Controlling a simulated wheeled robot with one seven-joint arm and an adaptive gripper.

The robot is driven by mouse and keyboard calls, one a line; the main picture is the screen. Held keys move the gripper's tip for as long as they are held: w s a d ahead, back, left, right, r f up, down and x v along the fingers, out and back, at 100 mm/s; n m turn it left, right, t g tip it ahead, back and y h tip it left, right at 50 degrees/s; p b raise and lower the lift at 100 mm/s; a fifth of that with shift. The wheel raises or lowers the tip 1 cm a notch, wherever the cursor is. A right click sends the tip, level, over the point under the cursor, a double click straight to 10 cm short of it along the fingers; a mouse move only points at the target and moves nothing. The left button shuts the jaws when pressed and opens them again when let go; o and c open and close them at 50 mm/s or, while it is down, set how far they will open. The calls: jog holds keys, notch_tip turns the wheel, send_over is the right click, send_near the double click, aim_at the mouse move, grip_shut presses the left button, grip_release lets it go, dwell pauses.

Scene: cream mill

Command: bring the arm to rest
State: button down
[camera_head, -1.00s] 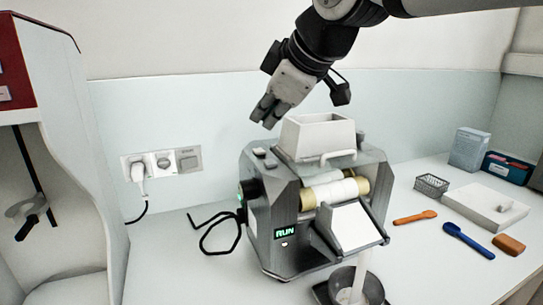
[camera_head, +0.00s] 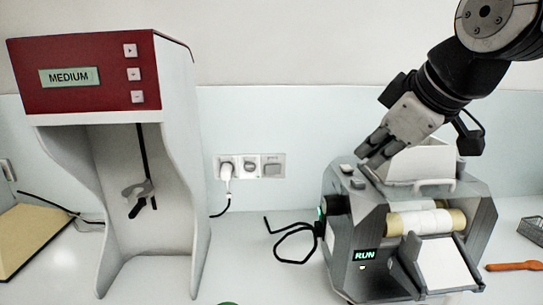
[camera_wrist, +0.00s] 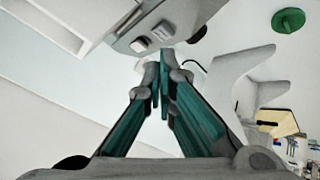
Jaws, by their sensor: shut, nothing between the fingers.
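My gripper (camera_head: 372,150) is at the upper right in the head view, pointing down and left, in front of the white hopper of the mill (camera_head: 345,235) as seen from this camera. Its fingers are shut with nothing between them. In the wrist view the two fingers (camera_wrist: 160,85) meet near the middle, and the mill's top with its buttons (camera_wrist: 150,38) shows beyond them. The mill's small display reads RUN. Part of the hopper (camera_head: 425,160) is hidden behind my gripper. I cannot tell whether the gripper touches the mill.
A red and white mixer stand (camera_head: 175,110) with a MEDIUM display stands at the left. A wall socket with a plug (camera_head: 226,168) and a black cable (camera_head: 290,258) lie between it and the mill. An orange spoon (camera_head: 514,266) and a mesh basket (camera_head: 533,230) are at the right edge.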

jog(key=s+f+m+g+h+p, duration=0.1)
jog(key=s+f+m, duration=0.3)
jog(key=s, duration=0.6)
jog(key=s+f+m+g+p, duration=0.2)
jog(key=s+f+m, duration=0.3)
jog(key=s, duration=0.5)
jog(key=shift+s+d+f+g+h+p, duration=0.2)
jog(key=shift+s+f+g+h+p, duration=0.1)
jog(key=shift+f+g+h, duration=0.25)
dwell(5.4)
